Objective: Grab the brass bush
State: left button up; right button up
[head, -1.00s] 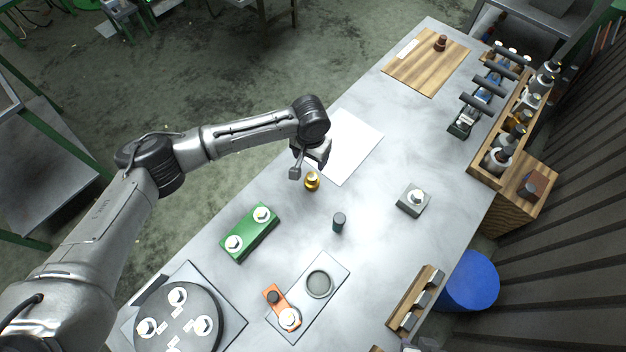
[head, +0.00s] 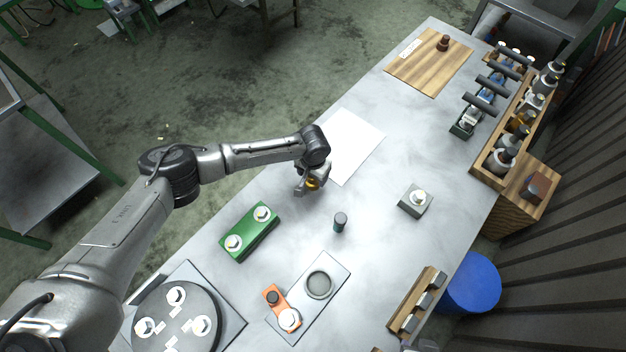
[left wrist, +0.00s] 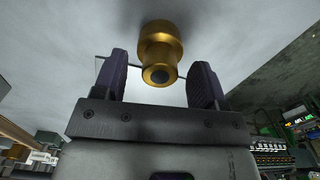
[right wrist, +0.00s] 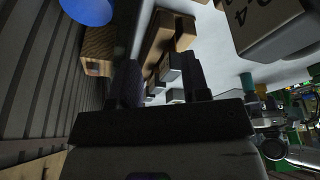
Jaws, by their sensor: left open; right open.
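The brass bush (head: 313,184) stands on the grey bench by the white sheet, partly covered by my left gripper (head: 308,188) in the head view. In the left wrist view the brass bush (left wrist: 160,55) is a stepped gold cylinder with a dark bore. It sits between and just beyond the two open fingers of my left gripper (left wrist: 160,80), with a gap on each side. My right gripper (right wrist: 160,85) is open and empty in the right wrist view. It is not clearly seen in the head view.
A dark green-grey cylinder (head: 340,221) stands close by on the right. A green block (head: 249,232) with two white-topped parts lies to the lower left. A plate with a ring (head: 319,285) lies nearer. A small grey block (head: 415,201) stands at right. The white sheet (head: 352,145) is bare.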

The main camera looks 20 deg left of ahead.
pick_arm(q)
jog(key=shift+f, duration=0.3)
jog(key=c, duration=1.2)
